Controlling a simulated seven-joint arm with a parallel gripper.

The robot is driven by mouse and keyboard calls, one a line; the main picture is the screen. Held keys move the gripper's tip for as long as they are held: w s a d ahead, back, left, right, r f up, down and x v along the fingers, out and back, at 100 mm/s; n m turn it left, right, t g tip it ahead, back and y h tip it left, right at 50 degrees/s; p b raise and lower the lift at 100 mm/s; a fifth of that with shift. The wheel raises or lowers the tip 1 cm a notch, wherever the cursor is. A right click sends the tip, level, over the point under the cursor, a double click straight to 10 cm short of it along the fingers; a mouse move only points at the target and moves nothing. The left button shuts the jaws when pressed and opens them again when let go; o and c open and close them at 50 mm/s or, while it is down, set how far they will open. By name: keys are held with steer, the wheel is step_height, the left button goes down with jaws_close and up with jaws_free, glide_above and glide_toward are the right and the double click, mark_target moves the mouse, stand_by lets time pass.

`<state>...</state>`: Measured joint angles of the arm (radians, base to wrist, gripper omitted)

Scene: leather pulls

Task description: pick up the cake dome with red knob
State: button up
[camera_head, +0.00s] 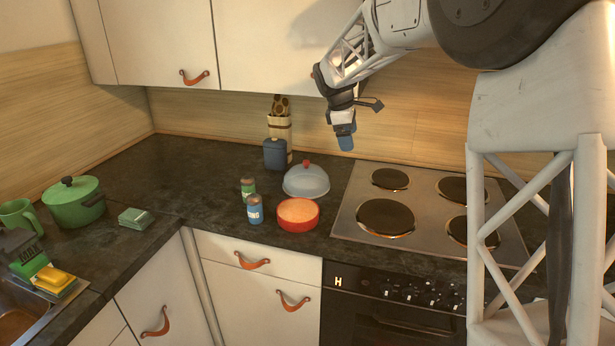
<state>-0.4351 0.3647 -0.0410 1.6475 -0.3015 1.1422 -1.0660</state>
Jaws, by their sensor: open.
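The cake dome (306,183) is a pale, glassy dome with a red knob (306,163) on top. It stands on the dark worktop, left of the stove and behind a red round dish. My gripper (345,141) hangs in the air above and to the right of the dome, near the stove's back left corner. It is open and empty, with a blue tip pointing down. It is apart from the dome, and nothing hides the knob.
A red dish (298,224) stands close in front of the dome. Green (247,190) and blue (255,210) jars stand to its left. A blue canister (275,154) and a utensil holder (280,128) stand behind. The stove (345,225) lies right. Upper cabinets hang above. The left worktop is partly clear.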

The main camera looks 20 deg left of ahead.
mark_target(306, 161)
steer(key=w+a+f+n, duration=0.2)
steer(key=w+a+f, duration=0.1)
steer(key=a, duration=0.3)
steer(key=w+a+f+n, duration=0.2)
steer(key=w+a+f, duration=0.1)
steer(key=a, duration=0.3)
steer(key=w+a+f+n+h, duration=0.1)
steer(key=w+a+f+n, duration=0.1)
steer(key=w+a+f, duration=0.2)
steer(key=shift+w+a+t, duration=0.1)
steer(key=shift+a+t, duration=0.2)
steer(key=shift+a, duration=1.1)
steer(key=shift+x, duration=1.25)
steer(key=shift+d, duration=0.1)
steer(key=shift+x, duration=2.55)
steer(key=shift+f, duration=0.1)
jaws_close()
